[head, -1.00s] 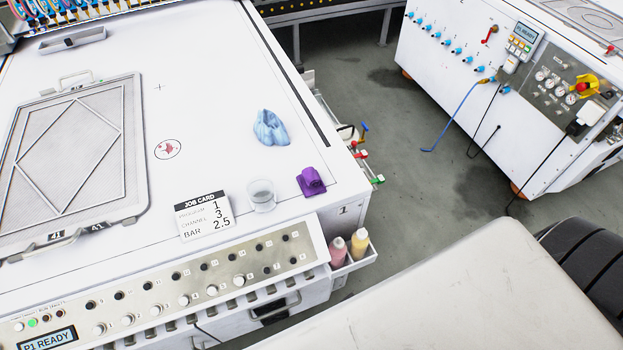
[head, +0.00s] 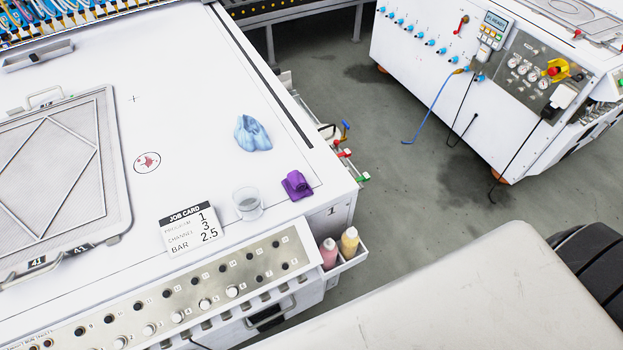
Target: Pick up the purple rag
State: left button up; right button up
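The purple rag (head: 297,185) lies bunched up on the white machine top (head: 190,100), close to its front right corner. It stands clear of the things around it. A clear cup (head: 247,204) is just to its left, and a pale blue rag (head: 252,134) lies crumpled farther back. Neither my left gripper nor my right gripper is in view.
A job card (head: 190,230) stands left of the cup. A framed screen (head: 60,180) covers the left of the top. A side bin holds a pink bottle (head: 329,253) and a yellow bottle (head: 349,242). Floor (head: 400,200) separates a second machine (head: 470,80).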

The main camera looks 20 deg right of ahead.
aim_at(297, 187)
jog(key=i+j+z, duration=0.1)
jog(key=z, duration=0.35)
jog(key=j+z, duration=0.2)
jog(key=z, duration=0.2)
jog(key=i, duration=0.05)
